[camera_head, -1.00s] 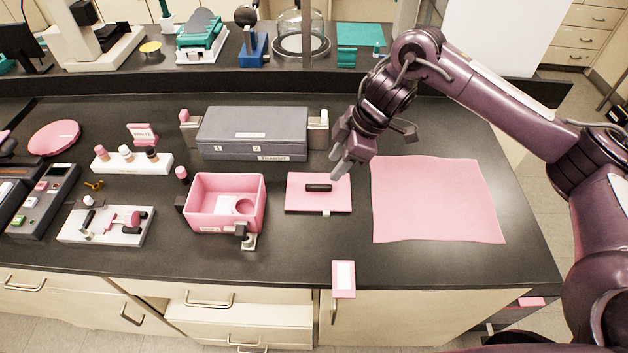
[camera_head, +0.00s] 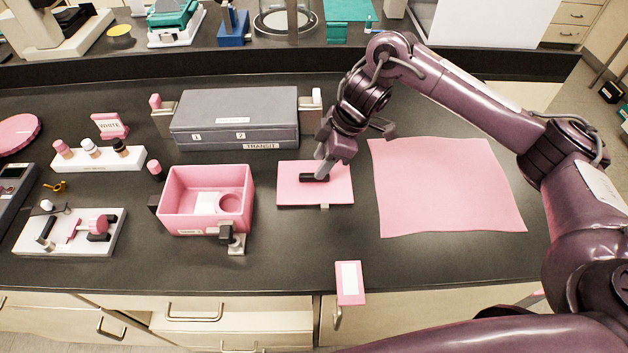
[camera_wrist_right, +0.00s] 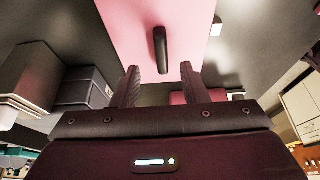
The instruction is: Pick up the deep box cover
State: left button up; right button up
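The deep box cover is a flat pink lid (camera_head: 336,188) with a black bar handle (camera_head: 310,178), lying on the dark bench right of the open pink box (camera_head: 206,222). My right gripper (camera_head: 322,172) is over the handle in the head view. In the right wrist view its two fingers (camera_wrist_right: 160,82) are apart, with the handle (camera_wrist_right: 160,48) ahead of and between them. The pink cover (camera_wrist_right: 118,22) fills the top there. The gap between the fingers is empty, and the handle stands just beyond the tips. My left gripper is not in view.
A grey transit case (camera_head: 234,118) stands behind the box and cover. A pink mat (camera_head: 440,185) lies flat to the right. A white rack with small bottles (camera_head: 98,160) and a white fixture (camera_head: 70,232) stand left. A pink tag (camera_head: 349,283) is at the front edge.

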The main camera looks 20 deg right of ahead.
jog(key=shift+p+x, duration=0.5)
jog(key=shift+x, duration=1.5)
jog(key=shift+s+d, duration=0.1)
grip_shut()
jog(key=shift+r, duration=0.55)
notch_tip(320, 180, up, 5)
jog(key=shift+f+b, duration=0.1)
jog(key=shift+b, duration=0.3)
notch_tip(320, 180, up, 14)
jog(key=p, duration=0.2)
jog(key=shift+p, duration=0.3)
